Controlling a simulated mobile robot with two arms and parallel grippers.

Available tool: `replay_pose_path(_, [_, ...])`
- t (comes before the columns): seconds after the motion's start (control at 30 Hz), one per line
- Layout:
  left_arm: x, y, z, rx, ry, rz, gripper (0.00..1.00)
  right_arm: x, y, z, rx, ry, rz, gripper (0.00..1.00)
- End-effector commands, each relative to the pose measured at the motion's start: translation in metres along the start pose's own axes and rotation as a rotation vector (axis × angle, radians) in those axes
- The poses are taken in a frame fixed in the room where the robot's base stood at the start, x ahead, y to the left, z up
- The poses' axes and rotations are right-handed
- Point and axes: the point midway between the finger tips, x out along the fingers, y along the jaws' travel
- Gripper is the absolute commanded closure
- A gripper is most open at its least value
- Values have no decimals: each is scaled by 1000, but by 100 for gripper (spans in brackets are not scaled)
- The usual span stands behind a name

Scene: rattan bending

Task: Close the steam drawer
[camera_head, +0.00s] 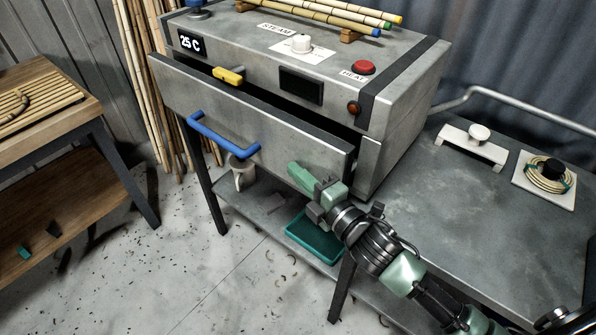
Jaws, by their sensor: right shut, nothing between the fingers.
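The steam drawer (285,146) of the grey steam box (405,80) is pulled partly out, with a dark gap above its front panel. A blue handle (222,136) is on the left part of the panel. My right gripper (302,176) is shut and empty. It appears just in front of the right part of the drawer front, near its lower edge; I cannot tell whether it touches. My left gripper is not in view.
Bamboo poles (325,14) lie on top of the box. A grey worktop (460,210) with a rattan coil (549,175) extends right. A teal tray (315,237) sits on the shelf below. A wooden bench (50,110) stands left, with open floor between.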

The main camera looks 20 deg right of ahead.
Motion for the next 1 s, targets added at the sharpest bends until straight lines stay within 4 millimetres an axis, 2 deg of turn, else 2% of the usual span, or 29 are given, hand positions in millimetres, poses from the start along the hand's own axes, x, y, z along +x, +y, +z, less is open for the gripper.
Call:
replay_pose_path(0.27, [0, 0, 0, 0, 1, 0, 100, 1, 0, 4, -3, 0, -1, 100])
replay_pose_path(0.5, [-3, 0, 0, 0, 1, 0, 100, 10, 0, 41, -7, -1, -2, 100])
replay_pose_path(0.6, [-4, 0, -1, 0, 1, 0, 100, 12, 0, 49, -3, -1, 0, 100])
replay_pose_path(1.0, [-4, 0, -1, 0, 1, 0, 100, 13, 2, 52, -5, -7, 1, 100])
